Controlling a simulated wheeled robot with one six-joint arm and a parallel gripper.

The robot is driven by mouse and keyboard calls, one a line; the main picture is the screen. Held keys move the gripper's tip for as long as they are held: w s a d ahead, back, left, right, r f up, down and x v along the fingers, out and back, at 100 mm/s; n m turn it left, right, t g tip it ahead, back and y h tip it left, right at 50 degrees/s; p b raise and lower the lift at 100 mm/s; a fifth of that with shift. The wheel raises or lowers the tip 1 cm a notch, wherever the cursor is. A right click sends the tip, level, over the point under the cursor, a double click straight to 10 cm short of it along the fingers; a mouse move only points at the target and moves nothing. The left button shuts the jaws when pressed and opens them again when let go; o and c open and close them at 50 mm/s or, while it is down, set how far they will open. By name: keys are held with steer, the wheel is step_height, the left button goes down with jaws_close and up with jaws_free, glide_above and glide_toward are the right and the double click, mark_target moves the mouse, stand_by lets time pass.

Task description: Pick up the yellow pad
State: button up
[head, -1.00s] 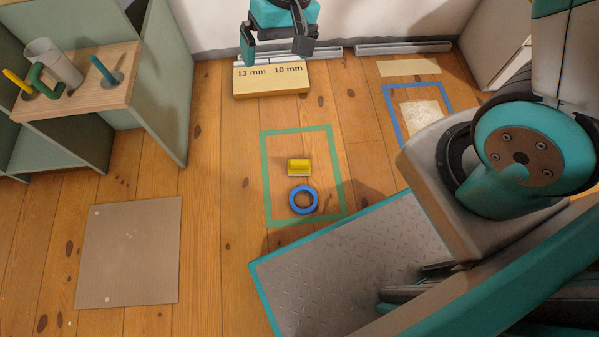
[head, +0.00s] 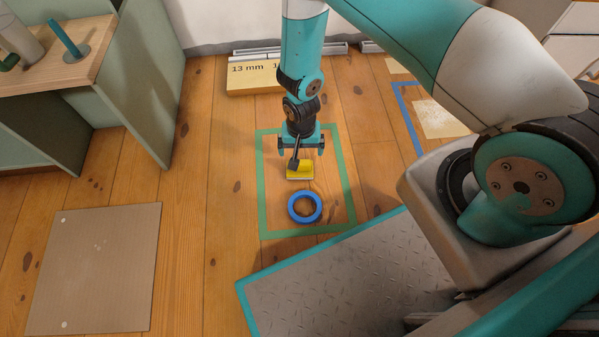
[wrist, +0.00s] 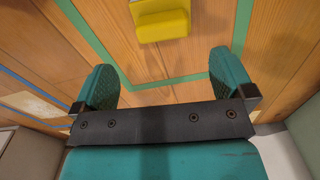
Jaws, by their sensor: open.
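The yellow pad (head: 299,171) lies on the wooden floor inside a green tape rectangle (head: 348,180). It has a rounded yellow top on a pale base. My gripper (head: 301,150) is above it and just behind it in the head view, pointing down. In the wrist view the yellow pad (wrist: 162,22) is at the top middle, beyond the two teal fingers of my gripper (wrist: 165,82). The fingers are wide apart with nothing between them. My gripper hides part of the floor behind the pad.
A blue ring (head: 305,207) lies close in front of the pad. A thick board marked 13 mm (head: 250,80) lies by the wall. A flat cardboard sheet (head: 95,270) is at the left, near a green shelf unit (head: 130,90). The floor between is clear.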

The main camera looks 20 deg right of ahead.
mark_target(300, 165)
step_height(300, 165, down, 4)
steer(key=shift+f+b, duration=0.2)
steer(key=shift+b, duration=0.7)
step_height(300, 165, down, 5)
steer(key=b, duration=0.4)
steer(key=shift+w+a+f+b, duration=0.1)
steer(key=shift+b, duration=0.3)
steer(key=shift+c, duration=0.2)
steer(key=c, duration=0.9)
